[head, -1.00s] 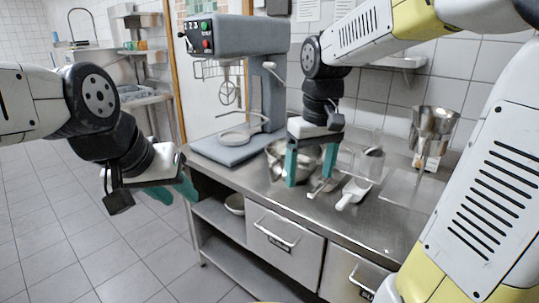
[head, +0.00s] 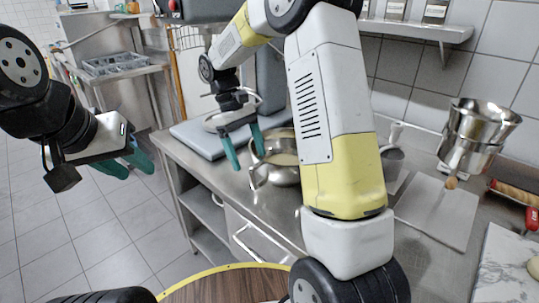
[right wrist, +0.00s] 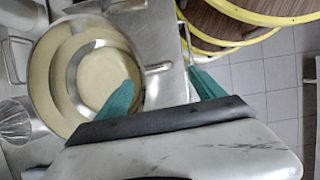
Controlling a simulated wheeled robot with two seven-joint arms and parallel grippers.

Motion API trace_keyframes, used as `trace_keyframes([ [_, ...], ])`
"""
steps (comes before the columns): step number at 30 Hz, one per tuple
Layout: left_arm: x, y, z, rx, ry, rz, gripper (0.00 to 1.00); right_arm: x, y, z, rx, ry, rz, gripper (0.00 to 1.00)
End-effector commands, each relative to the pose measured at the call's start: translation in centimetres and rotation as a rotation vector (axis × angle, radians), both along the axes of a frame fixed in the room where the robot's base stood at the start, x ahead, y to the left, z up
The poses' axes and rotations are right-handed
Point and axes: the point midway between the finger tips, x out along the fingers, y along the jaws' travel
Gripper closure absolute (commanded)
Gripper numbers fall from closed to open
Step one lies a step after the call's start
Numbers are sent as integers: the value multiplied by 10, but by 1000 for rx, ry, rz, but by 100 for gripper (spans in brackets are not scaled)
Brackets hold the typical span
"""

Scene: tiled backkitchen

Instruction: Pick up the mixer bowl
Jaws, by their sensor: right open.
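The metal mixer bowl (head: 285,172) stands on the steel counter, partly hidden behind my right arm in the head view. It has a side handle and a pale yellow inside. My right gripper (head: 243,150) is open and empty beside the bowl's left rim in the head view. In the right wrist view the bowl (right wrist: 45,85) fills the left, and its handle (right wrist: 157,68) shows between the tips of my right gripper (right wrist: 163,76). One finger overlaps the bowl's inside, the other is beyond the counter edge. My left gripper (head: 128,163) is open and empty over the floor.
The grey mixer (head: 190,135) stands behind the bowl. A whisk (right wrist: 15,122) lies near the bowl. The floor at left is clear.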

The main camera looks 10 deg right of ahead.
Motion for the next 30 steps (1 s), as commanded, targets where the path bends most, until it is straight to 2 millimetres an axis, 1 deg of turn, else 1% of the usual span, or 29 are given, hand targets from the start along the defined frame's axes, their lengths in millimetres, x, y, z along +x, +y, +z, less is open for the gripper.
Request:
trace_keyframes([
  [5, 0, 0, 0, 0, 0, 0, 64, -7, -8, -19, -1, 2, -1, 21],
  [9, 0, 0, 0, 0, 0, 0, 64, -14, -18, -37, -1, 2, -2, 21],
  [12, 0, 0, 0, 0, 0, 0, 64, -18, -20, -49, 0, 1, -1, 21],
  [15, 0, 0, 0, 0, 0, 0, 64, -19, -21, -55, 1, 0, -1, 21],
  [21, 0, 0, 0, 0, 0, 0, 64, -19, -21, -55, 1, -2, -1, 21],
  [22, 0, 0, 0, 0, 0, 0, 64, -19, -21, -55, 1, -2, -1, 23],
  [23, 0, 0, 0, 0, 0, 0, 64, -19, -21, -55, 1, -2, -1, 29],
  [24, 0, 0, 0, 0, 0, 0, 64, -19, -21, -55, 1, -2, -1, 37],
  [26, 0, 0, 0, 0, 0, 0, 64, -19, -21, -55, 1, -2, -1, 49],
  [30, 0, 0, 0, 0, 0, 0, 64, -19, -21, -55, 1, -2, -1, 76],
])
